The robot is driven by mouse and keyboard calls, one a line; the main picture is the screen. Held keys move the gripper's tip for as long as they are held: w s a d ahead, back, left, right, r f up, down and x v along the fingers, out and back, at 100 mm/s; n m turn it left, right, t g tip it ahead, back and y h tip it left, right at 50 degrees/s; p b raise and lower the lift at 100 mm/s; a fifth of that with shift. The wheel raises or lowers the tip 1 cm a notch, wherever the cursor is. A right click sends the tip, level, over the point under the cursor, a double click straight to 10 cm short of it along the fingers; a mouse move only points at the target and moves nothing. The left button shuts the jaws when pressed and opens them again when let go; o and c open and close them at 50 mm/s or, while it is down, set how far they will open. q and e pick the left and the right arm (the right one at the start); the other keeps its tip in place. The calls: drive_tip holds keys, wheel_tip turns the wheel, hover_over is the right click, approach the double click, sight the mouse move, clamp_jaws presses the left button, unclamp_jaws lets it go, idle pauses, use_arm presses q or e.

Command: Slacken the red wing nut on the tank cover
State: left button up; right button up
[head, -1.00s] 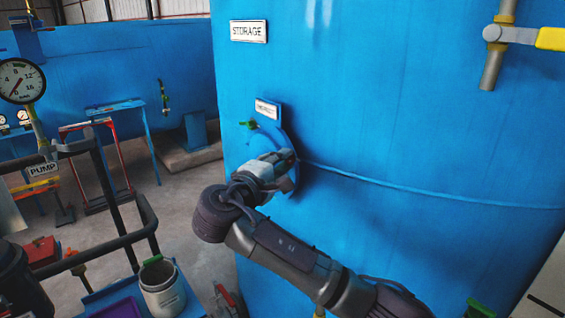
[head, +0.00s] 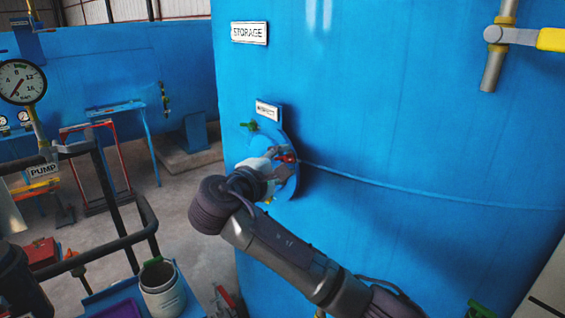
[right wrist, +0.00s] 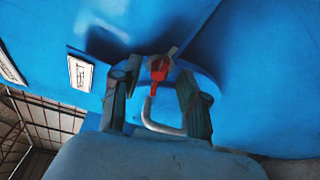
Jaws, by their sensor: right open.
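The red wing nut (head: 287,158) shows at the right side of the round blue tank cover (head: 285,187) on the big storage tank. In the right wrist view the red wing nut (right wrist: 158,68) lies between and just beyond the fingertips, with a pale curved handle (right wrist: 160,128) below it. My right gripper (head: 278,162) is in front of the cover. In the right wrist view my right gripper (right wrist: 156,85) is open, with one finger on each side of the nut; I cannot tell whether they touch it. My left gripper is not in view. The gripper hides part of the cover.
A green wing nut (head: 250,126) is at the cover's upper left, under a small white sign (head: 267,109). A pipe with a yellow-handled valve (head: 512,37) hangs at the upper right. A grey bucket (head: 162,288) and black railing (head: 120,238) stand at the lower left.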

drive_tip(key=v, duration=1.2)
